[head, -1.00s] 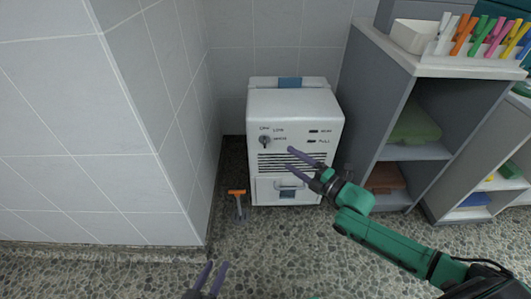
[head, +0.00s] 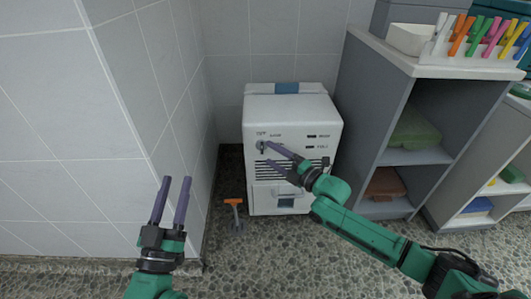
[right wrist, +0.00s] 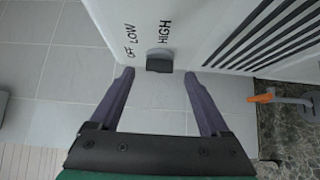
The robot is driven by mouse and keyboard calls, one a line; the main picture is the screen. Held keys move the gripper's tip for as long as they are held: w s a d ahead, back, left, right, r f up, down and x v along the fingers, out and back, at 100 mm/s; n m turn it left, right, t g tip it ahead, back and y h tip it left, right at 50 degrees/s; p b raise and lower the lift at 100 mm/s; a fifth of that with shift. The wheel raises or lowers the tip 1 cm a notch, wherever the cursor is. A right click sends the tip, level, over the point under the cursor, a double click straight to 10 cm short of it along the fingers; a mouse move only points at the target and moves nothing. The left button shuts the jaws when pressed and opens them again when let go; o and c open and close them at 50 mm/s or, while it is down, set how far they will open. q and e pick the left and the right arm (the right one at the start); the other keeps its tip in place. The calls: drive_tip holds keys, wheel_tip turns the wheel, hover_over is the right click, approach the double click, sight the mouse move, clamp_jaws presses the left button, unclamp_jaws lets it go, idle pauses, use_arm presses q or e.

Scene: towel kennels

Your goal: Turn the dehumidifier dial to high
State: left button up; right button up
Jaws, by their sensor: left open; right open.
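The white dehumidifier (head: 293,110) stands on the floor against the tiled back wall. Its dark dial (head: 261,147) is at the upper left of the front, partly hidden behind a right finger in the head view. In the right wrist view the dial (right wrist: 160,62) sits between and just beyond the open fingertips, beside the printed OFF, LOW and HIGH. My right gripper (head: 265,154) is open in front of the dial; it also shows in the right wrist view (right wrist: 157,78). My left gripper (head: 175,182) is open and empty, left of the dehumidifier, pointing up.
An orange-headed tool (head: 235,207) stands on the floor left of the dehumidifier; it also shows in the right wrist view (right wrist: 265,98). A grey shelf unit (head: 365,110) is close on the right. A tiled wall corner (head: 180,110) is close on the left.

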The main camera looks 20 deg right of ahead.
sight(263, 150)
drive_tip(key=b+x, duration=0.1)
drive_tip(key=x, duration=0.2)
drive_tip(key=shift+w+a, duration=0.1)
drive_tip(key=shift+w, duration=0.05)
use_arm(q)
wheel_tip(263, 150, up, 16)
drive_tip(key=s+a+m+t+h, duration=0.1)
drive_tip(key=s+a+t+h, duration=0.1)
drive_tip(key=t+h, duration=0.1)
drive_tip(key=shift+s+f+m+t, duration=0.15)
drive_tip(key=shift+f+m+t, duration=0.2)
drive_tip(key=shift+t, duration=0.45)
use_arm(e)
clamp_jaws()
